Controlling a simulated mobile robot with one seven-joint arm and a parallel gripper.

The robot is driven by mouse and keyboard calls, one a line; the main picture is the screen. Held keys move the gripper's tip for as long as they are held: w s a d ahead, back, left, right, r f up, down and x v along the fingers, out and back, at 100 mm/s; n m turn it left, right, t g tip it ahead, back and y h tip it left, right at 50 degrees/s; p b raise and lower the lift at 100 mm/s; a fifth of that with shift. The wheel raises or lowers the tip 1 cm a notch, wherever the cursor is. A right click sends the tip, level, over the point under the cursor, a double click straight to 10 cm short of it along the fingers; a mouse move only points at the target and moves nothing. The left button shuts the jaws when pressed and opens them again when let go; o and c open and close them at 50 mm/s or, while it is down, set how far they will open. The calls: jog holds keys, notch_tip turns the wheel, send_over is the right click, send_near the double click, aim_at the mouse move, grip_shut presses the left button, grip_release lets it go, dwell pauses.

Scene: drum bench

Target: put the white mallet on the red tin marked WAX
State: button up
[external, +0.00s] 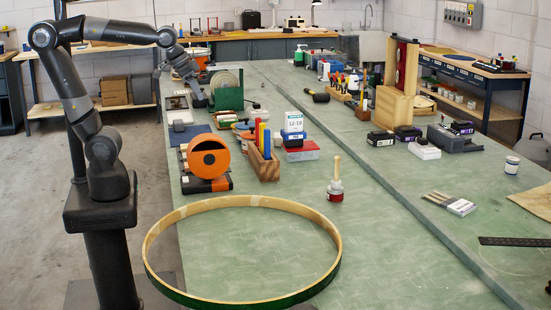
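The white mallet (335,186) stands upright, head down and pale wooden handle up, near the middle of the green bench. Directly under its head is a small red tin (335,197), and the head appears to rest on it. The lettering on the tin is too small to read. My gripper (203,99) is far off at the back left of the bench, beside a green rack (227,96), well apart from the mallet. Its fingers are too small to tell whether they are open or shut.
A large drum hoop (341,250) lies in front of the mallet. To the mallet's left are a wooden block with markers (262,166), an orange tape dispenser (206,158) and stacked boxes (299,152). A black-headed mallet (319,97) lies farther back.

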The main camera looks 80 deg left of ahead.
jog(key=s+a+f, duration=0.2)
jog(key=s+f, duration=0.3)
jog(key=s, duration=0.4)
jog(key=shift+s, duration=0.15)
dwell(0.8)
